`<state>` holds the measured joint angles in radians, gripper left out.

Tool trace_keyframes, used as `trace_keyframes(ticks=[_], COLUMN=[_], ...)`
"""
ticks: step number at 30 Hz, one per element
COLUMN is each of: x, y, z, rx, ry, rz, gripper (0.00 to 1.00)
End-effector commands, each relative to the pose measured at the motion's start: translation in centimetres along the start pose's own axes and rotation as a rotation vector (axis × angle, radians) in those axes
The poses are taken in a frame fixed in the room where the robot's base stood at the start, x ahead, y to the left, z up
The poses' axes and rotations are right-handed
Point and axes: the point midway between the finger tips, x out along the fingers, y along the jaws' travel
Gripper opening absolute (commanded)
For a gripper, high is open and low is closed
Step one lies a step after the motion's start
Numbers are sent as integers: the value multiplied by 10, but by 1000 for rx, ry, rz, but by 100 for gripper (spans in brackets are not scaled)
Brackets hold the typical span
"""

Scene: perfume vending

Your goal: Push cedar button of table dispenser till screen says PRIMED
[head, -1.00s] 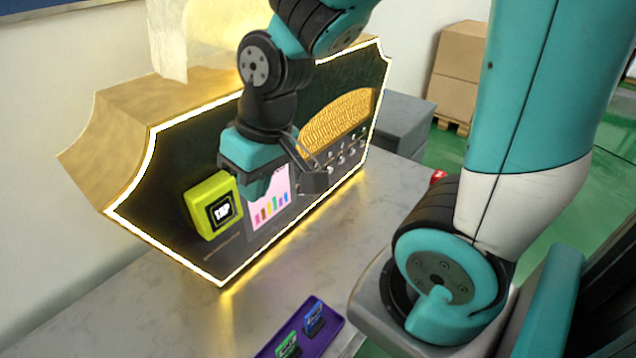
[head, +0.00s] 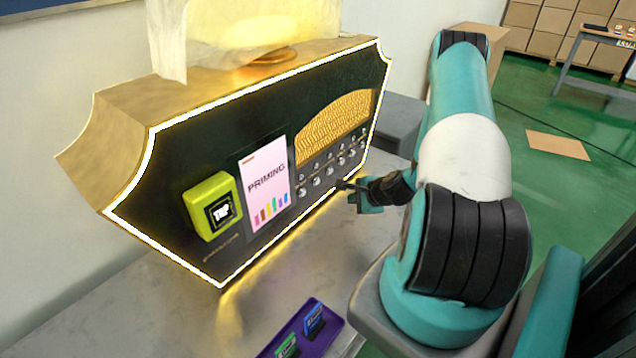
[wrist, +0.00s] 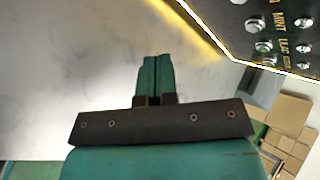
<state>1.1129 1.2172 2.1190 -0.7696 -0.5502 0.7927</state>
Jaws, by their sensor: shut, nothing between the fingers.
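The table dispenser (head: 165,215) is a dark panel in a gold body with a glowing white edge. Its screen (head: 266,187) reads PRIMING in the head view, above coloured bars. Several round silver buttons (head: 317,183) sit in rows right of the screen. In the wrist view, some buttons show at the upper right, with labels MINT and LILAC (wrist: 285,46); I cannot make out which button is cedar. My gripper (head: 353,199) is low near the panel's right part; it is shut and empty. In the wrist view its fingertips (wrist: 155,60) appear apart from the buttons.
A lime-green box marked TAP (head: 213,204) sits on the panel left of the screen. A purple tray (head: 322,333) with small coloured pieces lies on the grey table (head: 200,318) in front. Cardboard boxes (head: 545,32) stand at the back right. The table left of the tray is clear.

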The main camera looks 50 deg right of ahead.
Motion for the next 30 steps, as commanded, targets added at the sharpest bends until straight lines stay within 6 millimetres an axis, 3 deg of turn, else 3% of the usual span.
trace_keyframes(ticks=[11, 30], x=[3, 56], y=[-2, -40], z=[3, 42], rx=[-7, -9], ry=[-2, -3], rz=[1, 3], gripper=[0, 0])
